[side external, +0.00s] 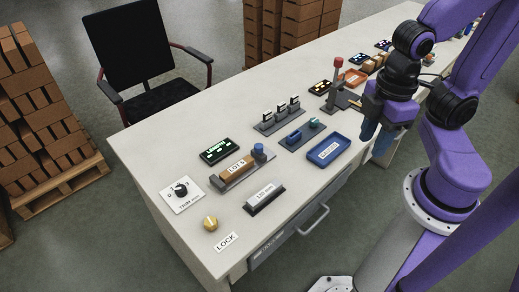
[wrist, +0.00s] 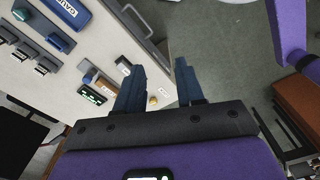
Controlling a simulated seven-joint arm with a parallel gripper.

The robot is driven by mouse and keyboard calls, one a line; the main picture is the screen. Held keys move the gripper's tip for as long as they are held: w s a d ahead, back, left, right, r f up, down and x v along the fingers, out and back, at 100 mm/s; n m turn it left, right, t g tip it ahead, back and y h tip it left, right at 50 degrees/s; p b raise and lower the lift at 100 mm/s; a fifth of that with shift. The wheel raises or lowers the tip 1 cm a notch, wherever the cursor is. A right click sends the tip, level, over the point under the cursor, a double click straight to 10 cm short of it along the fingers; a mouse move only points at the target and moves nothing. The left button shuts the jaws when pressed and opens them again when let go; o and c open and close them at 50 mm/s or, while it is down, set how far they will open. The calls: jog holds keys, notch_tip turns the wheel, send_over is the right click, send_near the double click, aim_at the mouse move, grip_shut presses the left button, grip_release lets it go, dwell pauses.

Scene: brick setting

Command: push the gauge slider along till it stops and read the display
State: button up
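A grey gauge rail (side external: 228,186) lies near the table's left end, carrying a brown labelled block (side external: 237,167). A slider with a blue knob (side external: 259,150) sits at the rail's right end; the knob also shows in the wrist view (wrist: 88,77). The display (side external: 219,151), a black box with lit green characters too small to read surely, lies behind the rail; it also shows in the wrist view (wrist: 92,95). My gripper (side external: 377,137) is above the table's front edge, well right of the slider. In the wrist view its fingers (wrist: 161,68) are apart and empty.
A black block with a white label (side external: 265,198) lies in front of the rail. A dial plate (side external: 181,193) and yellow knob (side external: 210,222) are to the left. A blue tray (side external: 328,149) and switch panels (side external: 301,134) stand to the right. A drawer handle (side external: 314,219) projects in front.

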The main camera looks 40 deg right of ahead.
aim_at(259, 151)
jog(key=c, duration=0.5)
jog(key=shift+w+a+f+m, duration=0.2)
jog(key=shift+w+m, duration=0.1)
jog(key=shift+m, duration=0.2)
grip_shut()
jog(key=w+f+m+g+y, duration=0.2)
jog(key=w+f+m, duration=0.2)
jog(key=w+m, duration=0.45)
jog(key=w+f+m+g+y, duration=0.2)
jog(key=w+f+m+y, duration=0.1)
jog(key=w+m, duration=0.55)
jog(key=w+d+f+m+t+y, duration=0.2)
jog(key=w+d+f+m+t, duration=0.1)
jog(key=w+d+f+m, duration=0.4)
jog(key=w+d+f+m+t+y, duration=0.25)
jog(key=w+d+f+m, duration=0.2)
jog(key=d+m, duration=0.45)
jog(key=shift+t+h, duration=0.35)
jog(key=shift+h, duration=0.1)
jog(key=x, duration=0.9)
jog(key=shift+w+a, duration=0.1)
jog(key=shift+w, duration=0.05)
jog(key=a, duration=0.3)
jog(key=shift+w+f, duration=0.1)
jog(key=shift+w, duration=0.3)
jog(key=shift+w+a, duration=0.2)
jog(key=shift+a, duration=0.4)
